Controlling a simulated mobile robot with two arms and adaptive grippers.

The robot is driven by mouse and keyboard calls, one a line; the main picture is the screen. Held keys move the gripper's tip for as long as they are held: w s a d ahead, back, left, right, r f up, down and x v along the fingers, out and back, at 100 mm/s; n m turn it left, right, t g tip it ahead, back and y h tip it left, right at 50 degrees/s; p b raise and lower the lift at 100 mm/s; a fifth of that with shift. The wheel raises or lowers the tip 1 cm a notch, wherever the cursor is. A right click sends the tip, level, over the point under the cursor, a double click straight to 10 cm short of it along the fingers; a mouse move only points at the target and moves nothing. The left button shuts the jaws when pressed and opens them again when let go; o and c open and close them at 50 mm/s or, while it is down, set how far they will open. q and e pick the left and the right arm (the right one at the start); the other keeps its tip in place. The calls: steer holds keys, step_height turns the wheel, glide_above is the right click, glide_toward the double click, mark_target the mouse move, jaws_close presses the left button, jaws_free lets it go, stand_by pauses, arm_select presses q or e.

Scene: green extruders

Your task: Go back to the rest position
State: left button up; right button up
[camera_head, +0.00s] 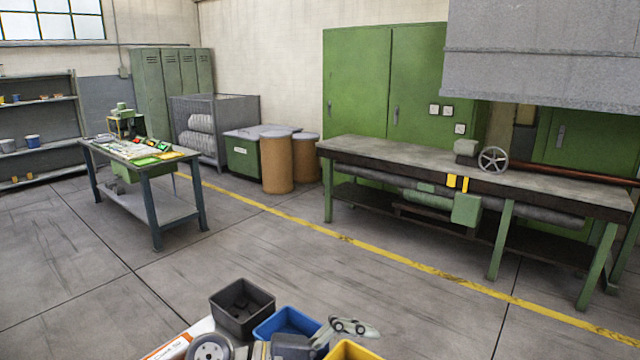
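My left gripper (352,328) shows at the bottom centre, its arm coming in from the lower left. It points to the right, in front of and above a blue bin (284,322). Its fingers are small and seen at a slant, so I cannot tell whether they are open or shut. I can make out no object in it. My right gripper is not in view.
A black bin (242,306) and a yellow bin (358,350) stand beside the blue one, close to the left arm. A workbench (152,200) with small items, brown drums (277,165) and a long green machine (400,155) stand farther off. The floor between is clear.

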arm_select(q)
step_height(320, 180, up, 10)
steer(key=w+a+n+t+h, duration=0.2)
steer(key=a+n+t+h, duration=0.15)
steer(key=n+t, duration=0.35)
steer(key=w+a+n+t+y, duration=0.4)
steer(key=a+n+t+y, duration=0.4)
steer(key=a+n+t, duration=0.3)
steer(key=s+a+f+n+g+y, duration=0.1)
steer(key=a+f+n+g+y, duration=0.1)
steer(key=a+f+n+y, duration=1.1)
steer(key=s+f+m+g+h, duration=0.1)
steer(key=s+f+m+g, duration=0.1)
steer(key=s+f+g, duration=0.75)
steer(key=s+f+m+g+h, duration=0.15)
steer(key=s+f+g, duration=0.25)
steer(key=s+f, duration=1)
steer(key=s+f+g, duration=0.1)
steer(key=s+f, duration=0.1)
steer(key=f, duration=1.1)
steer(key=s+f, duration=0.3)
steer(key=f, duration=0.9)
steer(key=s+a+f+g, duration=0.1)
steer(key=s+a+f, duration=0.1)
steer(key=s+f, duration=1.2)
steer(key=shift+s+a+f+m+y, duration=0.3)
steer(key=shift+s+a+f+m, duration=0.05)
steer(key=shift+s, duration=0.45)
